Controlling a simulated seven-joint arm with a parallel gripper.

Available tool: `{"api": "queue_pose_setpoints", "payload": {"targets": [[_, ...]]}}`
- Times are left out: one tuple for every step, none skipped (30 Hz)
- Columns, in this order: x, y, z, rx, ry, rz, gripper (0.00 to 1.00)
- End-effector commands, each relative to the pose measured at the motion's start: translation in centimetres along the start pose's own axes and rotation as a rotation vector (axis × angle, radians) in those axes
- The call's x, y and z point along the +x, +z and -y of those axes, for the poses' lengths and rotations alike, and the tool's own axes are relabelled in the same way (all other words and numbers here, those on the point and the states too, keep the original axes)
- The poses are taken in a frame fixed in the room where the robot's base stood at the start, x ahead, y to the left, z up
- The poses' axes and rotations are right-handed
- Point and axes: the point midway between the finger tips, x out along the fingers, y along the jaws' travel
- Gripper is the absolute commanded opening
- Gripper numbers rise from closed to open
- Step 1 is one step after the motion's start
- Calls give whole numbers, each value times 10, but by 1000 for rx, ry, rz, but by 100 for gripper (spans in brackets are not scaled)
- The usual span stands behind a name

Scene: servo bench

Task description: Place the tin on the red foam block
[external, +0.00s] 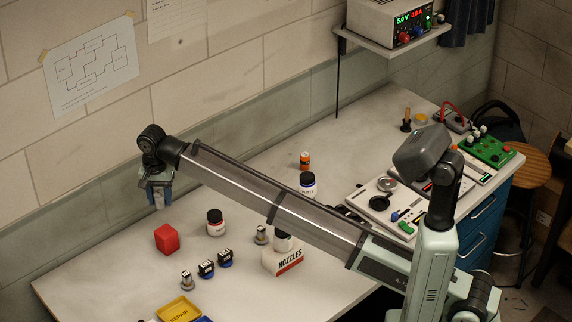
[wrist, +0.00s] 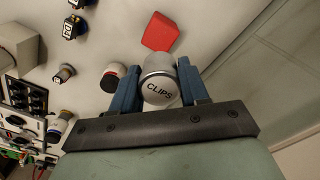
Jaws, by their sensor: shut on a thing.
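The tin (wrist: 160,82) is a silvery cylinder with a "CLIPS" label, seen in the wrist view between the two blue fingers of my gripper (wrist: 160,90). My gripper is shut on it. In the external view my gripper (external: 158,204) hangs above the left part of the bench, up and to the left of the red foam block in the picture; the tin is hard to make out there. The red foam block (external: 167,238) sits on the bench with its top bare. It also shows in the wrist view (wrist: 161,32), beyond the tin and apart from it.
A dark-lidded jar (external: 216,223) stands right of the block. Small servos (external: 206,269), a NOZZLES box (external: 283,262) and a yellow REPAIR tray (external: 179,309) are nearer the front. The bench (external: 105,272) is bare left of the block. The wall runs behind.

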Motion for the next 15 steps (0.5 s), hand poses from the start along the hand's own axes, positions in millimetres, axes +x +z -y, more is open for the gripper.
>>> {"api": "queue_pose_setpoints", "payload": {"targets": [[1, 0, 0, -11, 0, 0, 14], [3, 0, 0, -17, 0, 0, 14], [5, 0, 0, -22, 0, 0, 14], [8, 0, 0, -23, 0, 0, 14], [11, 0, -1, -24, 0, 0, 14], [16, 0, -1, -24, 0, 0, 14], [21, 0, -1, -24, 1, 0, 14], [26, 0, -1, -23, 1, 1, 14], [32, 0, -1, -23, 2, 1, 14], [37, 0, -1, -23, 1, 1, 14], [42, 0, -1, -23, 1, 0, 14], [49, 0, -1, -22, 1, 0, 14], [53, 0, -1, -22, 1, 0, 14], [57, 0, -1, -22, 1, 0, 14], [60, 0, -1, -22, 1, 0, 14]]}}
